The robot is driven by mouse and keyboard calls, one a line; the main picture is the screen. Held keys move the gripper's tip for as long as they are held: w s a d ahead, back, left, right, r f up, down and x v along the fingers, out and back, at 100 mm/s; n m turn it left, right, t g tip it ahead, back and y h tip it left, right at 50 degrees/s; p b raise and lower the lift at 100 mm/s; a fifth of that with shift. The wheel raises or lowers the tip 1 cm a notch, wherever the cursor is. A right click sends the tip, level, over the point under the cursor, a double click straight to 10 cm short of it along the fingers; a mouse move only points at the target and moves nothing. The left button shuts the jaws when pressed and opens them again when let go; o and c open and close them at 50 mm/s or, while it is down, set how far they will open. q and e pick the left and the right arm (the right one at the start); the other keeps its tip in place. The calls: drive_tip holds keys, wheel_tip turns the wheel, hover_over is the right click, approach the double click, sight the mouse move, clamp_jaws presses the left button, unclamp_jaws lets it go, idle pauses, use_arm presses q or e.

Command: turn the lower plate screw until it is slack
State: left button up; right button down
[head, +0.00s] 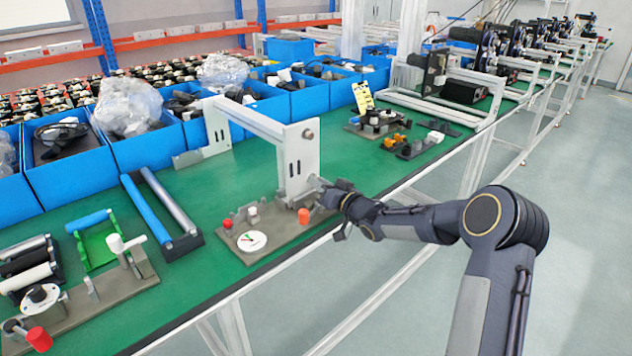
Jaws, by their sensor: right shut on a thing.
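A grey metal frame with an upright plate (298,158) stands on a brown base (283,239) on the green bench. A round screw head (308,134) shows near the top of the plate. The lower plate screw is at the plate's lower right edge, mostly hidden by my right gripper (326,190). My right gripper reaches in from the right and is shut on that screw; how far the screw stands out cannot be told. My left gripper is not in view.
A red knob (304,216) and a white dial (252,241) sit on the base close to my gripper. Blue bins (160,138) line the back of the bench. Small parts (380,121) lie behind on the right. The green surface left of the frame has some free room.

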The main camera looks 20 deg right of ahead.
drive_tip(key=shift+f+b, duration=0.15)
drive_tip(key=shift+b, duration=0.25)
drive_tip(key=n+b, duration=0.8)
drive_tip(key=shift+s+f, duration=0.1)
drive_tip(key=shift+n+b, duration=0.45)
drive_tip(key=shift+n, duration=0.35)
drive_tip(key=shift+r, duration=0.25)
drive_tip(key=c, duration=1.4)
unclamp_jaws()
drive_tip(key=shift+c, duration=0.2)
